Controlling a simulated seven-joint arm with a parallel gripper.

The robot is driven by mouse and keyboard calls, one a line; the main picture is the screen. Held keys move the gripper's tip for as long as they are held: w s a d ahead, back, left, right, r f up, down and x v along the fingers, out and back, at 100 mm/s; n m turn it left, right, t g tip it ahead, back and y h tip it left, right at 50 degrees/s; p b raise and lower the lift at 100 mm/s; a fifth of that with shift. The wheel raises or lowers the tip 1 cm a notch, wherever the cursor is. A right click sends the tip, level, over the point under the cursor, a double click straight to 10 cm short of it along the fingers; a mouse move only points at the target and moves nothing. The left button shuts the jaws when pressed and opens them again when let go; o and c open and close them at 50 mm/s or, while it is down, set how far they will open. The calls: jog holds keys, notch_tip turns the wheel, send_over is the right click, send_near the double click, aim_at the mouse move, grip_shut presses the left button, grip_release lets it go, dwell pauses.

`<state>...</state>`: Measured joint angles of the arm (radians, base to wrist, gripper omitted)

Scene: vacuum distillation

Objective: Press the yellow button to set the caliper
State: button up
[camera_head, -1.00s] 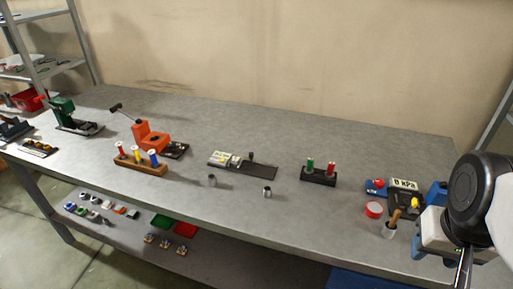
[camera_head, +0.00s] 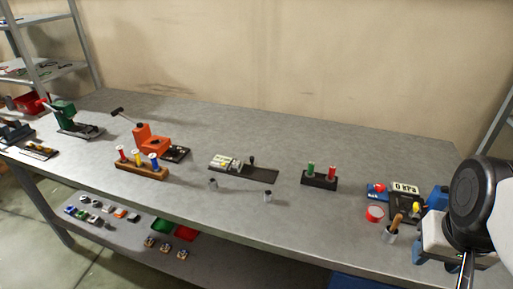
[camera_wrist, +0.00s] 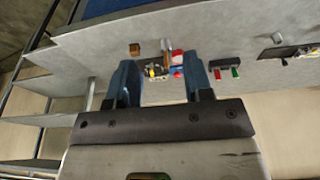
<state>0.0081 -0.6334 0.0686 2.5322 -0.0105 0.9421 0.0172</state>
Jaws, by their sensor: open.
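A small yellow knob-like part (camera_head: 416,206) shows beside the dark device with a kPa display (camera_head: 404,188), at the right of the table. Something yellow also shows in the wrist view (camera_wrist: 153,71), between the blue fingers. I cannot tell for sure which yellow part is the button. No caliper is clearly recognisable; a dark plate with pale and yellow parts (camera_head: 262,175) lies mid-table. My gripper (camera_head: 424,228) is at the table's right end, close to the display device. Its blue fingers stand apart with nothing held between them in the wrist view (camera_wrist: 164,86).
A red round piece (camera_head: 375,213) and a cup with a wooden-handled tool (camera_head: 391,234) stand close to my gripper. A black block with green and red pieces (camera_head: 320,181) stands farther left. A wooden spool rack (camera_head: 141,170) and an orange device (camera_head: 150,142) are beyond it.

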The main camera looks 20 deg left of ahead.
grip_shut()
dwell(1.6)
